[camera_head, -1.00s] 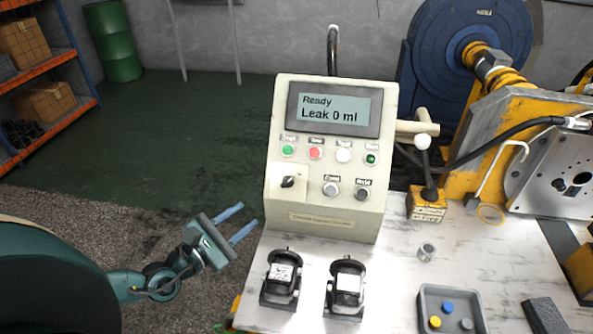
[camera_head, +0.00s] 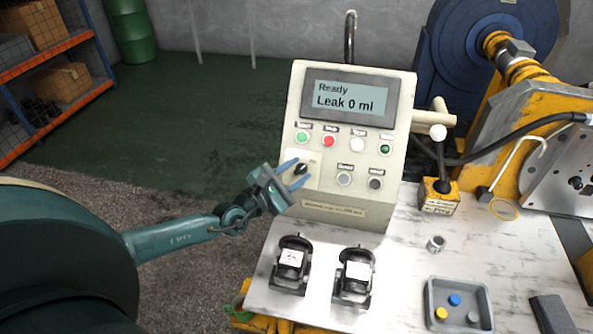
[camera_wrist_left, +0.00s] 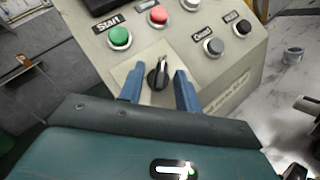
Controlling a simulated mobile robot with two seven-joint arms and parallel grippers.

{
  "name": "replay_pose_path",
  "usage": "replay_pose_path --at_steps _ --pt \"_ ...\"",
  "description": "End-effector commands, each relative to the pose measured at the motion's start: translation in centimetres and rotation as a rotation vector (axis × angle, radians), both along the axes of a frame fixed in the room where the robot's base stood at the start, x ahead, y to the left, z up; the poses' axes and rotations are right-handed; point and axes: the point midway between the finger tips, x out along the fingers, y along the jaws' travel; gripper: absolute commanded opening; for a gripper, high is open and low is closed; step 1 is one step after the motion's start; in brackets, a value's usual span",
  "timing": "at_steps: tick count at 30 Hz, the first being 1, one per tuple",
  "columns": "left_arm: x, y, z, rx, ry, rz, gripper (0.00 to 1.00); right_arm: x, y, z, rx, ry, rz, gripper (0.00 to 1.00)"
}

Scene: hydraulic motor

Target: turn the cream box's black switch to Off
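The cream box (camera_head: 325,211) stands on the bench, its screen (camera_head: 345,97) reading "Ready" and "Leak 0 ml". Its black switch (camera_head: 300,169) is a rotary knob at the lower left of the panel. In the left wrist view the black switch (camera_wrist_left: 158,74) has its pointer nearly upright, and its label is not readable. My left gripper (camera_head: 295,170) is open at the switch, its blue fingers on either side of the knob. In the left wrist view the left gripper (camera_wrist_left: 160,88) shows gaps between both fingers and the knob. My right gripper is not in view.
Green, red and other push buttons (camera_head: 328,141) sit just above and right of the switch. Two black devices (camera_head: 354,277) stand on the bench (camera_head: 400,260) before the box. A grey tray (camera_head: 458,284) and yellow-based lever (camera_head: 440,194) are to the right.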

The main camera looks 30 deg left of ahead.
Motion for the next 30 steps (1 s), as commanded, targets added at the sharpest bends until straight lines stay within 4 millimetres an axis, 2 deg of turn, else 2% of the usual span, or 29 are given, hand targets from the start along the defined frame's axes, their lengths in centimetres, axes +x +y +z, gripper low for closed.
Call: replay_pose_path --at_steps 10,21,30 --pt "0.37 -0.17 0.0 -0.001 0.0 -0.001 0.34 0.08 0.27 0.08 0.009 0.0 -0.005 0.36" --pt "0.34 -0.15 -0.01 -0.001 0.0 0.0 0.03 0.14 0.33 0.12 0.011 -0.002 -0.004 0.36" --pt "0.28 -0.23 -0.14 -0.029 -0.006 0.022 0.03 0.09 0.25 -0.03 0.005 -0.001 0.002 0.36"
